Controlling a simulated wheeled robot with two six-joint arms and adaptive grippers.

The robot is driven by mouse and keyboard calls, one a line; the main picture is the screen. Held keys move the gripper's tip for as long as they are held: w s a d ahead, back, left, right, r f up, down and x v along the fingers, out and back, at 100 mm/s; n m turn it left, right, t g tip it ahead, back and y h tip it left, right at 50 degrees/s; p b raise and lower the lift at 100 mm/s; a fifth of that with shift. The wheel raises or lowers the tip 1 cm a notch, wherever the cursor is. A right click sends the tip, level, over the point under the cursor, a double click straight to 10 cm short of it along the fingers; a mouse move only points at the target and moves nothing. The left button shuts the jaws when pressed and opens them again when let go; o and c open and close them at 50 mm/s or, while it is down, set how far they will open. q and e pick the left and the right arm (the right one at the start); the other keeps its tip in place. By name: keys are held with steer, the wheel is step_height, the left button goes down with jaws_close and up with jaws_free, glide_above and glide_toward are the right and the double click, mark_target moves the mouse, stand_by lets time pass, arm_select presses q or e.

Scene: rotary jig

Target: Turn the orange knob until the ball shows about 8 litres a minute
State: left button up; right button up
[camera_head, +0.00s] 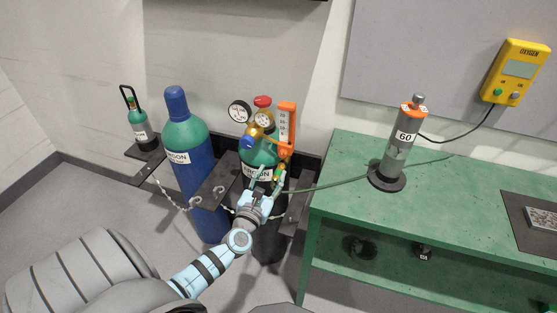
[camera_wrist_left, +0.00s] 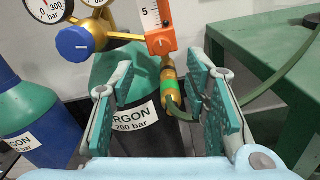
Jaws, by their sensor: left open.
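The flowmeter (camera_head: 286,124) stands upright at the regulator on the argon cylinder, with an orange frame and a white scale. In the left wrist view only its lower end shows, an orange block (camera_wrist_left: 162,41) with a dark dot, below a scale marked 5. I cannot clearly tell the orange knob from this orange body, and I cannot make out the ball. My left gripper (camera_head: 269,181) is open just below the flowmeter. In the left wrist view its fingers (camera_wrist_left: 165,92) stand either side of the brass and green hose fitting (camera_wrist_left: 171,88), with nothing visibly held.
Two gauges, a blue regulator knob (camera_wrist_left: 75,41) and a red valve knob (camera_head: 262,101) crowd the argon cylinder's top. A blue cylinder (camera_head: 188,165) stands left. A green hose (camera_head: 325,184) runs to the green bench (camera_head: 340,215), where a grey tube marked 60 (camera_head: 399,145) stands.

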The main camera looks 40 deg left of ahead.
mark_target(282, 156)
arm_select(q)
steer(key=x, duration=0.2)
steer(key=b+x, duration=0.1)
steer(key=x, duration=0.4)
steer(key=shift+w+f, duration=0.3)
steer(key=shift+w, duration=0.05)
steer(key=shift+w+a+r, duration=0.1)
steer(key=shift+w+r, duration=0.05)
steer(key=shift+c, duration=0.5)
jaws_close()
